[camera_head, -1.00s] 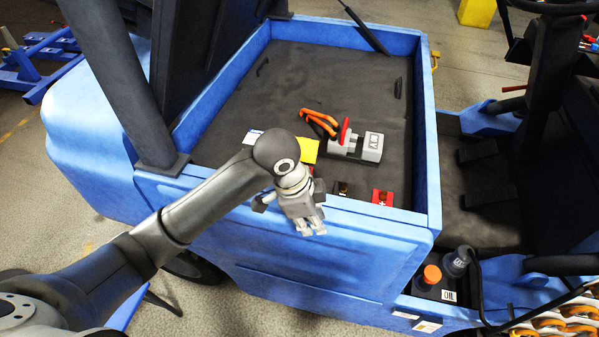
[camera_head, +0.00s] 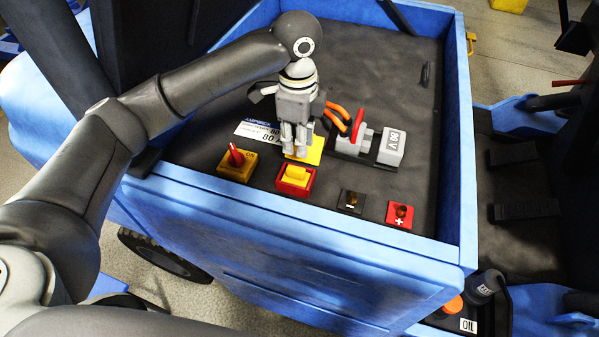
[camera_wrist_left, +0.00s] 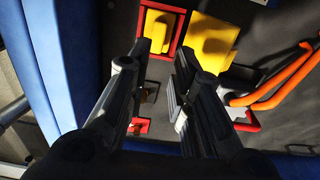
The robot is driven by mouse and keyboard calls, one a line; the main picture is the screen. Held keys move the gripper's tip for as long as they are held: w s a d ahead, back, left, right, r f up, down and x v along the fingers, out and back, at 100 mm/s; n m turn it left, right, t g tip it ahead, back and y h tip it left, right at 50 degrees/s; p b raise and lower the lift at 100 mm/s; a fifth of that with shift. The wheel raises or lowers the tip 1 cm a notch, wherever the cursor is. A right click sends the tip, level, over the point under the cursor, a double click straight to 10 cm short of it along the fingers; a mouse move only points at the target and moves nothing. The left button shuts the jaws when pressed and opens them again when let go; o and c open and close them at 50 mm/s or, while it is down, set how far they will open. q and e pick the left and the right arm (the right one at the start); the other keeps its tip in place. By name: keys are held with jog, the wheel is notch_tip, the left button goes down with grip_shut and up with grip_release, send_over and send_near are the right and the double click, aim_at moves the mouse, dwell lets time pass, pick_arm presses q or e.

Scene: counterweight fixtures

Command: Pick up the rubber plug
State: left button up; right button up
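No part is clearly recognisable as the rubber plug. Two yellow candidates show: a small yellow block (camera_head: 299,173) seated in a red square frame (camera_head: 293,190), and a yellow square piece (camera_head: 314,153) just behind it. In the left wrist view the yellow block (camera_wrist_left: 157,30) in its red frame (camera_wrist_left: 170,57) and the yellow square piece (camera_wrist_left: 212,42) lie beyond the fingers. My left gripper (camera_head: 297,148) points down over the dark bed, in front of the yellow square piece and partly hiding it. Its fingers (camera_wrist_left: 154,66) are apart with nothing between them. My right gripper is out of view.
A blue-walled bed (camera_head: 330,226) surrounds the dark floor (camera_head: 390,80). An orange switch with a red lever (camera_head: 235,158) is left; black (camera_head: 351,201) and red (camera_head: 400,214) terminals are right. A grey connector (camera_head: 392,147) with orange cables (camera_head: 338,117) stands behind.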

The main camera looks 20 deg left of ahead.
aim_at(296, 168)
pick_arm(q)
jog(key=f, duration=0.2)
jog(key=s+f, duration=0.1)
jog(key=shift+f, duration=0.35)
jog(key=shift+w+a+f, duration=0.1)
jog(key=shift+w+f, duration=0.2)
jog(key=shift+f, duration=0.35)
jog(key=shift+a+f+p, duration=0.15)
jog(key=shift+f+p, duration=0.55)
jog(key=shift+f, duration=1.65)
jog(key=c, duration=0.4)
